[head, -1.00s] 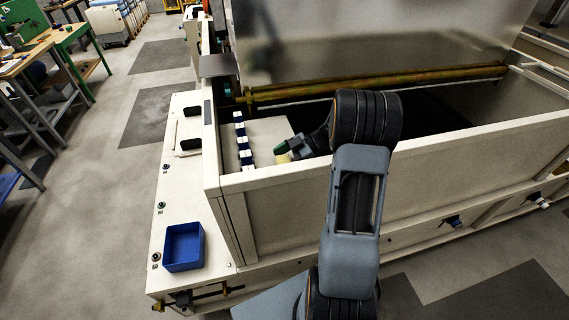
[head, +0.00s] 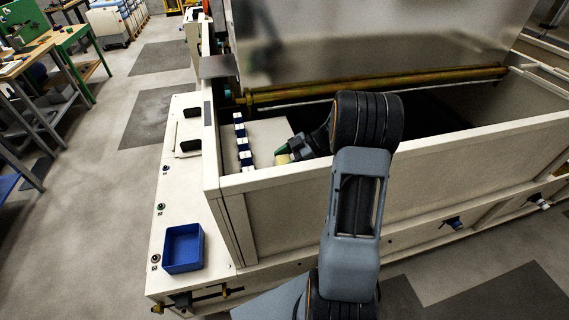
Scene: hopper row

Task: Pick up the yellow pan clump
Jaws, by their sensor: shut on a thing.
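The yellow pan clump (head: 283,159) is a small pale yellow piece at the left end of the open hopper, over or on the pale inner surface. My gripper (head: 282,154) reaches left into the hopper and is shut on the clump. A green part shows at the gripper's end just above the yellow piece. The front wall and my arm hide some of the hopper's inside. I cannot tell whether the clump touches the surface below.
The hopper's front wall (head: 400,151) stands between my body and the gripper. A row of blue and white blocks (head: 242,145) lies left of the gripper. A brass-coloured roller (head: 380,84) crosses behind. A blue bin (head: 183,248) sits on the ledge at left.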

